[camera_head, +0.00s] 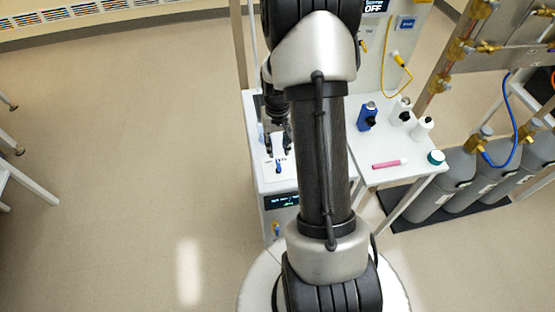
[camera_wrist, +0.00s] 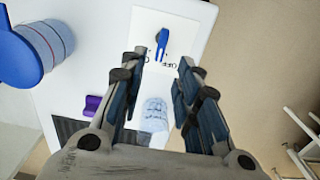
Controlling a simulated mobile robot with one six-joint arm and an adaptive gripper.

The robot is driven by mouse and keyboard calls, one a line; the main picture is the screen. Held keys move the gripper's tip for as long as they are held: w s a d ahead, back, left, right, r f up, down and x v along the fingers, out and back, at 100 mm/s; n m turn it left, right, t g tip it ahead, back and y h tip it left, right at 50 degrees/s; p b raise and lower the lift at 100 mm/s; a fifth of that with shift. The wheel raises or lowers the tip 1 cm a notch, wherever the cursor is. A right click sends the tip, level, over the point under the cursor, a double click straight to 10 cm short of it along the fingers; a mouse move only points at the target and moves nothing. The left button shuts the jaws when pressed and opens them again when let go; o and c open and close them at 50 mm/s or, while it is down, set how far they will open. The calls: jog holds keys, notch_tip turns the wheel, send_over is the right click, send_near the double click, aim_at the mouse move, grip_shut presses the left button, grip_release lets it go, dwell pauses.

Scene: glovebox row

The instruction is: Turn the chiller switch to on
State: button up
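The chiller (camera_head: 284,222) is a white box with a dark display (camera_head: 282,201) on its front, left of my arm. Its blue switch (camera_head: 278,167) sits on the top; in the wrist view the blue switch knob (camera_wrist: 162,42) stands on a white plate (camera_wrist: 190,25). Small dark lettering lies beside the knob's lower end; the right-hand label appears to read OFF. Which label the knob points at is unclear. My gripper (camera_wrist: 162,58) is open and empty, its fingers apart to either side just short of the knob. In the head view my gripper (camera_head: 276,146) is over the chiller top.
In the wrist view, a blue-lidded container (camera_wrist: 45,45), a purple item (camera_wrist: 92,106) and a pale cylinder (camera_wrist: 154,114) stand near my fingers. Grey gas cylinders (camera_head: 475,175) stand right; left floor is free.

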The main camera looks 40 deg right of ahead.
aim_at(278, 161)
notch_tip(278, 161, down, 7)
jog(key=shift+r+b, duration=0.1)
jog(key=shift+b, duration=0.5)
jog(key=shift+c, duration=0.6)
grip_shut()
